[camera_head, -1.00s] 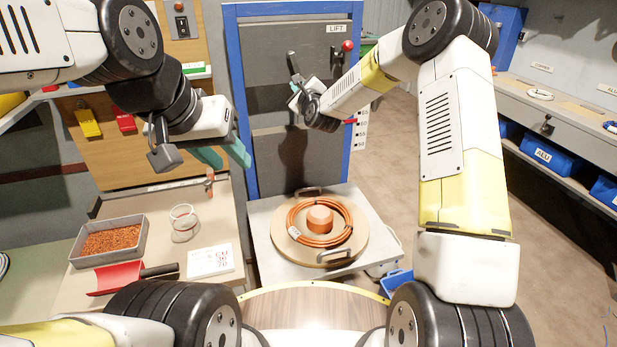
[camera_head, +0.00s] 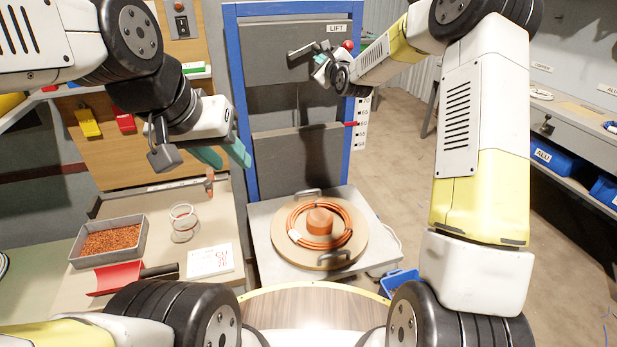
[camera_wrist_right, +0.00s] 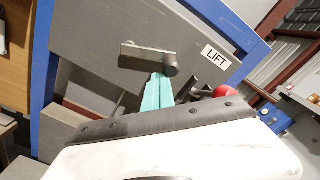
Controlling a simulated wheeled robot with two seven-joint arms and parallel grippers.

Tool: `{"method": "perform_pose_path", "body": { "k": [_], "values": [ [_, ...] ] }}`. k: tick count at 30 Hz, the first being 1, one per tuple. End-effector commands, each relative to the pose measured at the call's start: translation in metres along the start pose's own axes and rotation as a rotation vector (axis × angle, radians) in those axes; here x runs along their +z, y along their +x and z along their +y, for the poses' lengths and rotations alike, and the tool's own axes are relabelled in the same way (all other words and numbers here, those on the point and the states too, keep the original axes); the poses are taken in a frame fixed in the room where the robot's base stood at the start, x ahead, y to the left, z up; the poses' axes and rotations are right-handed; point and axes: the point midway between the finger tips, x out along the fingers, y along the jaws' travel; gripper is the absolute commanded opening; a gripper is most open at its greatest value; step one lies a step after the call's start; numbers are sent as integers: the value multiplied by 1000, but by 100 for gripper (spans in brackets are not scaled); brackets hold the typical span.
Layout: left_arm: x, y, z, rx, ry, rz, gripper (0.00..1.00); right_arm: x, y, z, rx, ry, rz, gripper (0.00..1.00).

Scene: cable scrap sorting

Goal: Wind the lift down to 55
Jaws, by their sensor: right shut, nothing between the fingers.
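The lift is a grey panel (camera_head: 285,100) in a blue frame with a LIFT label (camera_head: 336,28). Its dark crank arm (camera_head: 300,50) points right; it also shows in the wrist view (camera_wrist_right: 145,54). My right gripper (camera_head: 319,66) is shut with nothing between its teal fingers, whose tips are at the crank's handle end (camera_wrist_right: 170,69); whether they touch cannot be told. A red pointer (camera_head: 350,124) stands at the scale (camera_head: 361,130), around the 60 mark, digits small. My left gripper (camera_head: 223,155) is open and empty, left of the lift.
A red knob (camera_head: 348,45) is close right of the crank. A cart (camera_head: 262,232) below carries a copper coil (camera_head: 296,237) on a round board. The left bench holds a tray of copper granules (camera_head: 147,238), a red scoop (camera_head: 115,278) and a card. Floor right of the lift is clear.

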Motion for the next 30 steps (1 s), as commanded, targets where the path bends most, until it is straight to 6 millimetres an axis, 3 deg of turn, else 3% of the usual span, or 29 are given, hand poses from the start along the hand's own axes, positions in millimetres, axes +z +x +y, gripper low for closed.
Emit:
{"method": "perform_pose_path", "body": {
  "k": [1, 5, 10, 20, 30],
  "values": [
    [0, 0, 0, 0, 0, 0, 36, 3, -1, -20, -31, -2, 2, 0],
    [0, 0, 0, 0, 0, 0, 36, 20, -1, -31, -36, -3, -2, 0],
    [0, 0, 0, 0, 0, 0, 36, 45, -1, -30, -28, -3, -6, 0],
    [0, 0, 0, 0, 0, 0, 36, 88, 0, -12, -15, -3, -9, 0],
    [0, 0, 0, 0, 0, 0, 36, 117, 0, 21, -15, -3, -8, 0]
  ]
}}
